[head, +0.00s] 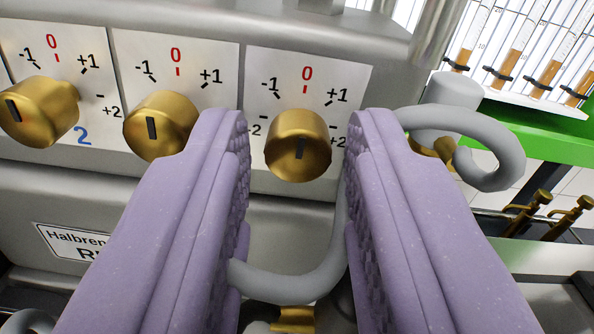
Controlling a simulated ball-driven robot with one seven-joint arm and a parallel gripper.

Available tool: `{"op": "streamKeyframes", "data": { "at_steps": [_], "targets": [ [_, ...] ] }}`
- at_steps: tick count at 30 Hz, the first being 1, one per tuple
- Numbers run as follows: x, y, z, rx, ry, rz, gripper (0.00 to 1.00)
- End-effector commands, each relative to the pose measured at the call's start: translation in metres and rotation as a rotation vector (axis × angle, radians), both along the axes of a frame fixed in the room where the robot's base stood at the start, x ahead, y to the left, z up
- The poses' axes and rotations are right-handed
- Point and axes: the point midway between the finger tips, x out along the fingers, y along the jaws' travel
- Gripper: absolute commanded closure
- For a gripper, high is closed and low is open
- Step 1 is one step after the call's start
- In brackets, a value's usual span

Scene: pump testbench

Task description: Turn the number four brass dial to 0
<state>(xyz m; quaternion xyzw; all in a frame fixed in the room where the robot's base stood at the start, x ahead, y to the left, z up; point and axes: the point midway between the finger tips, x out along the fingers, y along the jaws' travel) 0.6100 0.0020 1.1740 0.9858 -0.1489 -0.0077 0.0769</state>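The brass dial farthest right (298,145) sits on a white scale plate (308,75) with a red 0 at top, -1 and -2 left, +1 and +2 right. Its black mark is near upright and points roughly at the 0. No number shows on this plate; being two dials right of the one numbered 2, it appears to be number four. My gripper (297,128) is open, with one purple padded finger to the left and one to the right of this dial. The fingers cover parts of the plate; I cannot tell whether they touch the dial.
A middle brass dial (162,125) and a left brass dial (38,112), marked with a blue 2, share the grey panel (180,188). A grey curved pipe (300,284) runs below the fingers; another grey hose (488,140) curls at right, near a green edge and glass tubes.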

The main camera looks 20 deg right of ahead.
Motion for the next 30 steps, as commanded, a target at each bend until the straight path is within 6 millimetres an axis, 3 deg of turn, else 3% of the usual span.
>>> {"op": "streamKeyframes", "data": {
  "at_steps": [5, 15, 30],
  "targets": [
    [-0.015, 0.006, 0.001, 0.002, 0.002, 0.002, 0.70],
    [-0.069, 0.022, 0.000, 0.001, 0.001, 0.002, 0.70],
    [-0.074, 0.023, 0.000, 0.002, 0.000, 0.001, 0.70]
  ]
}}
